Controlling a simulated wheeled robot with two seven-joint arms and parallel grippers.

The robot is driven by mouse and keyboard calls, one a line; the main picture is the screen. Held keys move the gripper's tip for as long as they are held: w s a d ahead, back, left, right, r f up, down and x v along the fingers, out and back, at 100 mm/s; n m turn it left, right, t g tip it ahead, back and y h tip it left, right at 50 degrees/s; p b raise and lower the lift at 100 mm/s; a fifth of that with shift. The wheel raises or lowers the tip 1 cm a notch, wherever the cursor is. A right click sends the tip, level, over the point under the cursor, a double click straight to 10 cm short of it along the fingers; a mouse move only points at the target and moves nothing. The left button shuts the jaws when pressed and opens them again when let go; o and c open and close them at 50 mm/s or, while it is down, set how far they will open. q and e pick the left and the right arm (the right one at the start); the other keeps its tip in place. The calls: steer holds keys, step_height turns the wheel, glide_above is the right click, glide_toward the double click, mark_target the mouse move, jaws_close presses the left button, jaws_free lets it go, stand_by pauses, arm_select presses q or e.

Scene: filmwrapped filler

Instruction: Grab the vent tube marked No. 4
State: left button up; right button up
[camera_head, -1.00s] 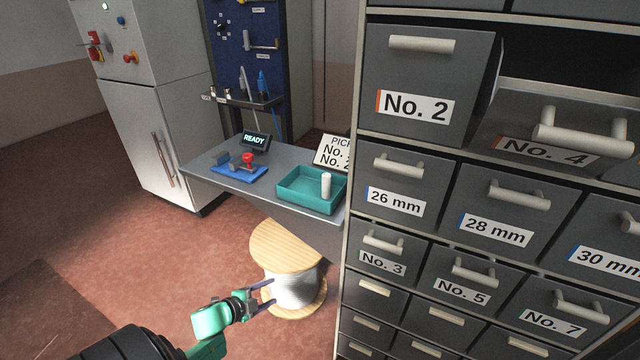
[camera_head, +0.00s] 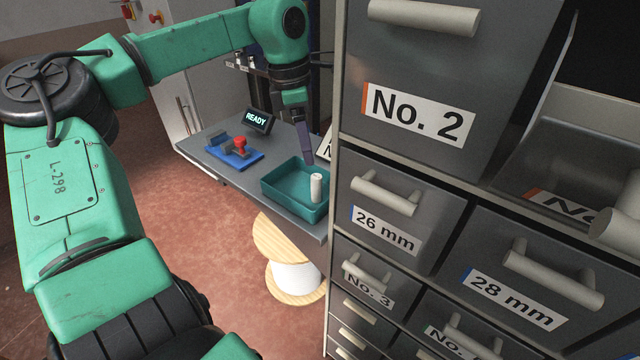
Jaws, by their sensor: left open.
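The No. 4 drawer (camera_head: 560,170) is at the right edge, pulled out and tilted; its label is cut off by its handle (camera_head: 620,228). I see no tube in its visible part. A white cylinder (camera_head: 316,188) stands upright in the teal tray (camera_head: 270,186) on the side table; no marking on it is readable. My left gripper (camera_head: 306,152) points down just above the tray's back side, close to the cylinder. It is open, though its fingers overlap from this angle. My right gripper is out of view.
The grey cabinet with the shut No. 2 drawer (camera_head: 415,85) stands close on the right. On the table (camera_head: 215,165) are a READY display (camera_head: 257,121) and a blue stand with a red knob (camera_head: 238,147). A cable spool (camera_head: 295,275) stands below.

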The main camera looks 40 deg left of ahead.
arm_select(q)
glide_above(316, 176)
steer(key=s, duration=0.2)
steer(key=f, duration=0.4)
steer(key=shift+w+a, duration=0.2)
steer(key=shift+a, duration=0.05)
steer(key=f, duration=0.2)
steer(key=w+f+p, duration=0.1)
steer(key=f, duration=0.1)
steer(key=f+p, duration=0.1)
steer(key=f, duration=0.1)
steer(key=shift+w+d, duration=0.25)
steer(key=shift+w, duration=0.05)
jaws_close()
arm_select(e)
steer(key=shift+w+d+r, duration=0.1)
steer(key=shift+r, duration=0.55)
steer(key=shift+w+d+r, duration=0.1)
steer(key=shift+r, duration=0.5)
